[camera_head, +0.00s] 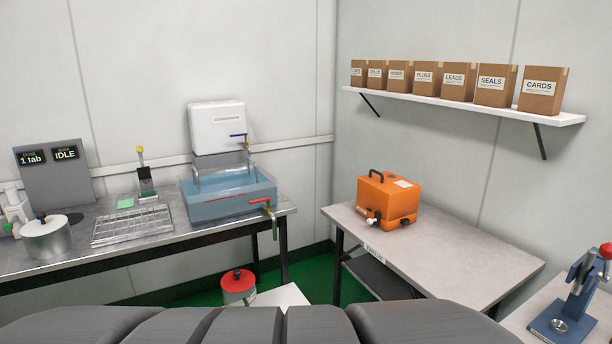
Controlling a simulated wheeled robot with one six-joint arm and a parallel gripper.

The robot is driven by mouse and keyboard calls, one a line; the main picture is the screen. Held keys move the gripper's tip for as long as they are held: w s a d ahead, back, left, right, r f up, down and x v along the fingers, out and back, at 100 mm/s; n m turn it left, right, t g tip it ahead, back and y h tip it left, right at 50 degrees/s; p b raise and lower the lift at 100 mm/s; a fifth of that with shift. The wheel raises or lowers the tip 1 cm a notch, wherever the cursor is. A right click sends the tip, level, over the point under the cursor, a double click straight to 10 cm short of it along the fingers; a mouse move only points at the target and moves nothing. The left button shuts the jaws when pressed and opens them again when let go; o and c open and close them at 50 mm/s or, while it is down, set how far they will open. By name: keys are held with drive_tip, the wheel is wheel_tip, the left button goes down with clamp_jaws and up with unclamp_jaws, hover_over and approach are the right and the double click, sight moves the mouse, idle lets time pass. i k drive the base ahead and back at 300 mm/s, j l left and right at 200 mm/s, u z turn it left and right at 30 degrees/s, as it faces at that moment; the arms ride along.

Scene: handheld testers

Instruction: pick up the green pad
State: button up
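The green pad (125,203) is a small flat green piece. It lies on the metal bench on the left, behind the wire rack and just left of the dark stand with the yellow knob. Nothing covers it in this view. My gripper is not in view; dark grey rounded shapes along the bottom edge hide what lies there.
The wire rack (132,225), a steel pot (46,238), a dark stand (146,184) and a blue water tank (228,194) share the metal bench (140,251). An orange case (389,198) stands on the right table (450,253). A red-lidded canister (238,286) is low between them.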

sight(150, 193)
drive_tip(key=z, duration=0.75)
drive_tip(key=u, duration=1.7)
